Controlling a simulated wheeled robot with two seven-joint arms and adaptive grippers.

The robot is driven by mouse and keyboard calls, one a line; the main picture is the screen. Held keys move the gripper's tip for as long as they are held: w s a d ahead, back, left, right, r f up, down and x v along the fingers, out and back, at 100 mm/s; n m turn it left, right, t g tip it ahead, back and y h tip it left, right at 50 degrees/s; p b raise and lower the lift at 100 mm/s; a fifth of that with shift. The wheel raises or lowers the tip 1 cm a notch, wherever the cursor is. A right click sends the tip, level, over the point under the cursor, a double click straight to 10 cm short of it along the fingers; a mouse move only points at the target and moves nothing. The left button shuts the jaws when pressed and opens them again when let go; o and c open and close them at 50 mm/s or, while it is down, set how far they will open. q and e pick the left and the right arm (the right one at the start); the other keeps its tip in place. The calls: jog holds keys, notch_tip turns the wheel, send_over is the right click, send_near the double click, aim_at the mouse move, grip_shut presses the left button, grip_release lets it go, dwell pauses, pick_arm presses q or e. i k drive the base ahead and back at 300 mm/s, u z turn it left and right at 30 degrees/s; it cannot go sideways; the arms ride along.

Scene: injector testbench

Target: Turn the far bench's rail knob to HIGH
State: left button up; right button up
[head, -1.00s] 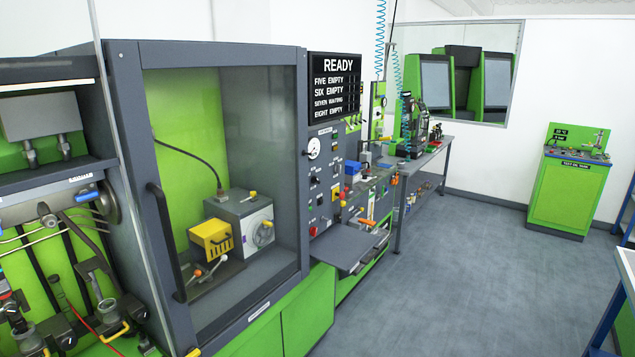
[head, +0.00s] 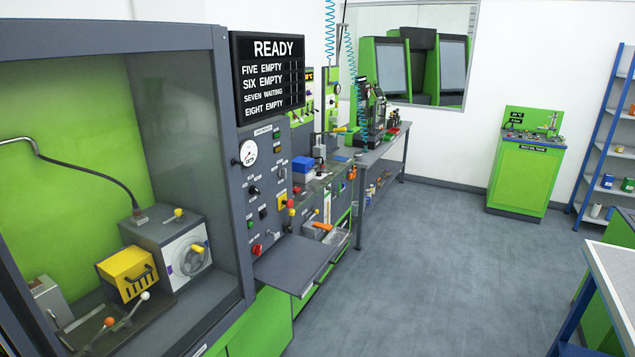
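The green and grey test bench fills the left side. Its control panel (head: 266,185) stands right of the glazed cabinet, under a black display (head: 267,75) reading READY. The panel carries a round white gauge (head: 248,153), black knobs such as an upper one (head: 253,190) and a lower one (head: 262,212), and a red knob (head: 257,249). The panel labels are too small to read, so I cannot tell which knob is the rail knob or its setting. Neither of my grippers is in view.
A grey shelf (head: 297,264) juts out below the panel. Beyond it stand a workbench (head: 385,150) and a green test oil tank (head: 525,175). A blue rack (head: 605,150) and a white-topped table (head: 615,280) are at the right. The grey floor (head: 430,260) between is clear.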

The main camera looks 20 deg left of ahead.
aim_at(253, 190)
jog(key=z, duration=0.05)
jog(key=i, duration=1)
jog(key=u, duration=0.2)
